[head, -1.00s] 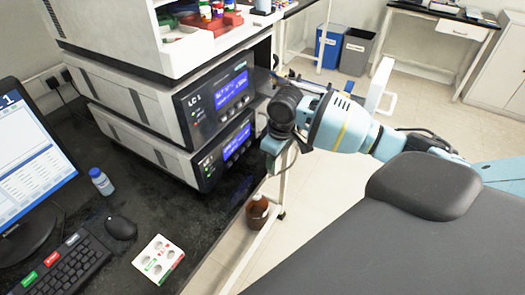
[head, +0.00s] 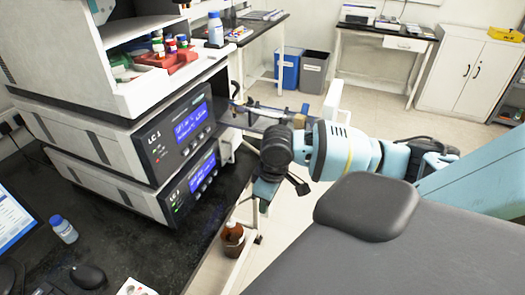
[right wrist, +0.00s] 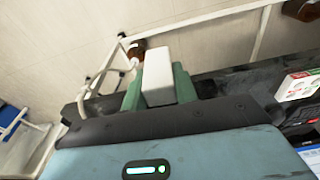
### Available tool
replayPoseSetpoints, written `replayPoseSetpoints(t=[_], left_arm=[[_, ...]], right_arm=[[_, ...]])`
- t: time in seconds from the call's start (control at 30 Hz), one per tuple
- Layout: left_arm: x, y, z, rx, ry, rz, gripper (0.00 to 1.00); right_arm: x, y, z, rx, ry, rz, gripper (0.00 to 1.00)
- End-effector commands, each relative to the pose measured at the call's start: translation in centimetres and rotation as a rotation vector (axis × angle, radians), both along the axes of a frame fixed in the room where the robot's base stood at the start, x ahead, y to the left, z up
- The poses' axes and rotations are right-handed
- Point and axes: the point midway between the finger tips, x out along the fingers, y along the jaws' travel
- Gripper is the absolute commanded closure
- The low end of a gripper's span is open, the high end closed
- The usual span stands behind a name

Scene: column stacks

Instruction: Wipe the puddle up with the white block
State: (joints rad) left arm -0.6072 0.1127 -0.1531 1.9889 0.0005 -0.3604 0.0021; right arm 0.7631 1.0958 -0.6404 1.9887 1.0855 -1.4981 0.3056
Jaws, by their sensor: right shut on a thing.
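The block's far end points toward the floor beyond the bench. I cannot make out the block in the head view. No puddle can be told apart with certainty on the dark, mottled bench (head: 130,240). My left gripper is not in view.
Two stacked LC units (head: 165,140) stand close left of the gripper. A brown bottle (head: 233,240) is low beside the white bench frame.

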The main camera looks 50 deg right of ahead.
Motion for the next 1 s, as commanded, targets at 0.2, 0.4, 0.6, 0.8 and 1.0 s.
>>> replayPoseSetpoints(t=[0.2, 0.4, 0.6, 0.8, 1.0], left_arm=[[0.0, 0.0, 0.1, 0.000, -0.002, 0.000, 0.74], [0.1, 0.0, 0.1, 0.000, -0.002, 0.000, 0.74], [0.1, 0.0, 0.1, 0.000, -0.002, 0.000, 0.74], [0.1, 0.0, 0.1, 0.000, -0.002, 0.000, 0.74], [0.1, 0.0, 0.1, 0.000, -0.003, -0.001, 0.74]], right_arm=[[-0.4, 7.2, 3.3, 0.004, -0.012, -0.119, 0.84], [-1.9, 12.4, 6.5, 0.001, -0.010, -0.247, 0.84], [-3.2, 14.7, 8.3, -0.001, -0.005, -0.330, 0.84], [-3.6, 15.1, 8.6, -0.001, -0.002, -0.354, 0.84], [-3.6, 15.1, 8.6, 0.000, -0.001, -0.354, 0.84]])
